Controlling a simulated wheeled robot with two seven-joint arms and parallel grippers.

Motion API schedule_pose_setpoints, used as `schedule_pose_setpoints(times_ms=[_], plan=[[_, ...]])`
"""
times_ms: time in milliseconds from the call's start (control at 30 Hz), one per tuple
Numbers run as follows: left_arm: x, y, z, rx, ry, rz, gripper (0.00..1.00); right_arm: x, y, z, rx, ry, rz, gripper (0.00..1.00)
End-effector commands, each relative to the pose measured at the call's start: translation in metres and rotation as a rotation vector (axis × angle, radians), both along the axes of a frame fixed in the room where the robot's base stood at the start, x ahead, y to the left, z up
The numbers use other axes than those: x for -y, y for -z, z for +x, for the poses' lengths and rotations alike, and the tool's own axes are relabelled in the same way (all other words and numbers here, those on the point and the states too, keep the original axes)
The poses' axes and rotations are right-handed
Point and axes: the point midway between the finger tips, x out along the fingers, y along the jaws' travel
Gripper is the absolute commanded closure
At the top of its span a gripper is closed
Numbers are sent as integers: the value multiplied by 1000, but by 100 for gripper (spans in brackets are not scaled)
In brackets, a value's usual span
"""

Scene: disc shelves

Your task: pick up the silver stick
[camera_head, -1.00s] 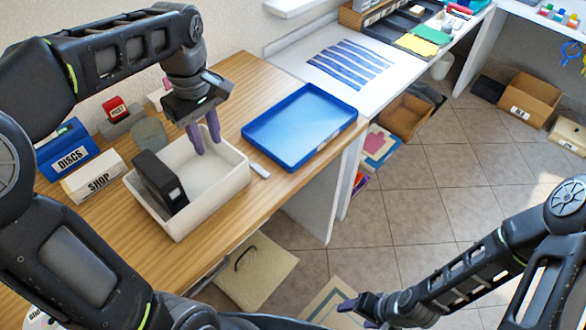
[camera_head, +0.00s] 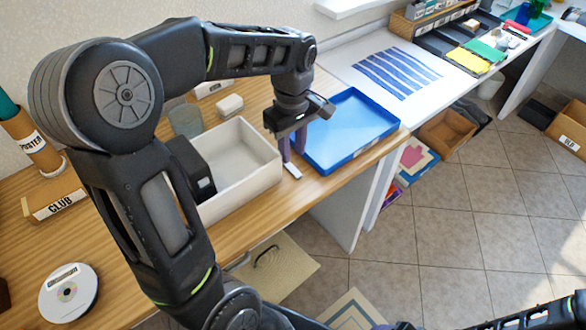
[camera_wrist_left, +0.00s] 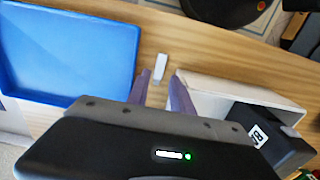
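The silver stick (camera_head: 292,172), small and pale, lies on the wooden desk between the white bin and the blue tray. In the left wrist view the stick (camera_wrist_left: 161,67) shows just beyond the gap between my fingertips. My left gripper (camera_head: 292,158) is above the stick, pointing down; its purple fingers (camera_wrist_left: 161,77) are apart with nothing between them. I cannot tell how far above the stick the fingertips are. My right gripper (camera_head: 392,325) shows only partly at the bottom edge, away from the desk.
The white bin (camera_head: 262,168) with a black box (camera_head: 198,172) stands left of the stick. The blue tray (camera_head: 350,130) lies close on the right. The desk's front edge is near the stick. A labelled disc stack (camera_head: 68,292) and a CLUB sign (camera_head: 55,206) are at left.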

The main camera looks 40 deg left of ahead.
Motion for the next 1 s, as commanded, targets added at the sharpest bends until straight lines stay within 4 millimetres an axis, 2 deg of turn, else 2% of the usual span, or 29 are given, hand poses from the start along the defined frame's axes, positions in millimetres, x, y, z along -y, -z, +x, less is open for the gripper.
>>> schedule_pose_setpoints(times_ms=[267,633,1000], plan=[[0,4,0,-1,0,0,73,0,-1,0,0,0,0,33],[0,50,0,-2,0,1,73,0,-4,0,0,0,0,33],[0,52,0,1,0,0,73,0,-4,0,0,0,0,33]])
